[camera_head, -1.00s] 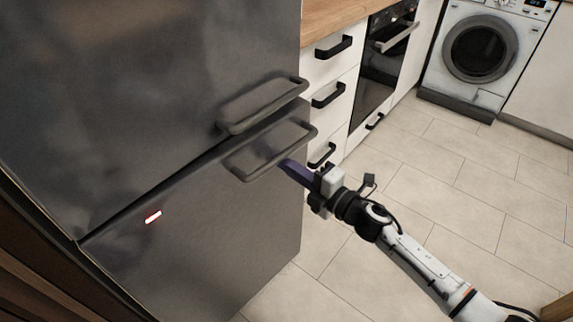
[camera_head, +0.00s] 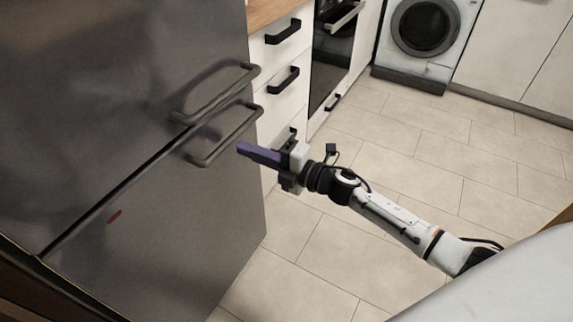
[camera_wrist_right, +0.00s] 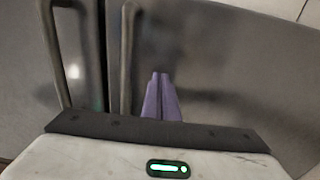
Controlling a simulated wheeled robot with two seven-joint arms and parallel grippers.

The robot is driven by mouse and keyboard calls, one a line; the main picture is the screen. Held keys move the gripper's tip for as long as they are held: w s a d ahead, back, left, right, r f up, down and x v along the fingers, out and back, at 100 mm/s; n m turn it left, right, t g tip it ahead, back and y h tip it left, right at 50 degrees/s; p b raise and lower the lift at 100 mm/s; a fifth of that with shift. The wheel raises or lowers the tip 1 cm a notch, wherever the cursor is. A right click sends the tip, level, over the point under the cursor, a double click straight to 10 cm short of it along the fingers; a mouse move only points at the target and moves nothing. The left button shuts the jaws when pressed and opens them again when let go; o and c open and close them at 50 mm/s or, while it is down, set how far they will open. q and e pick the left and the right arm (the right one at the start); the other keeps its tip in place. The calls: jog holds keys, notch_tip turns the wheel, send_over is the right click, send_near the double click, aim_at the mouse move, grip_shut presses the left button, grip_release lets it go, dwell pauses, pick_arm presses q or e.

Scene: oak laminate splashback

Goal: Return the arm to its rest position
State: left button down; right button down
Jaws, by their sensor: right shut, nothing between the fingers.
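My right arm comes in from the lower right in the head view. Its gripper (camera_head: 243,149) is shut and empty, with purple fingers together. The fingertips are in front of the grey fridge, just right of the lower door handle (camera_head: 225,136) and apart from it. In the right wrist view the closed purple fingers (camera_wrist_right: 161,82) point at the grey door, beside the nearer handle (camera_wrist_right: 128,60). My left gripper is not in view.
The grey fridge (camera_head: 100,80) fills the left, its doors flush. White drawers (camera_head: 281,60) with black handles, an oven (camera_head: 332,60) and a washing machine (camera_head: 424,30) stand behind. The tiled floor (camera_head: 400,150) right of the fridge is clear.

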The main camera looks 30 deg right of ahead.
pick_arm(q)
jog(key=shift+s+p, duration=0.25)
jog(key=shift+p, duration=0.05)
pick_arm(e)
jog(key=v, duration=1)
jog(key=shift+s, duration=0.45)
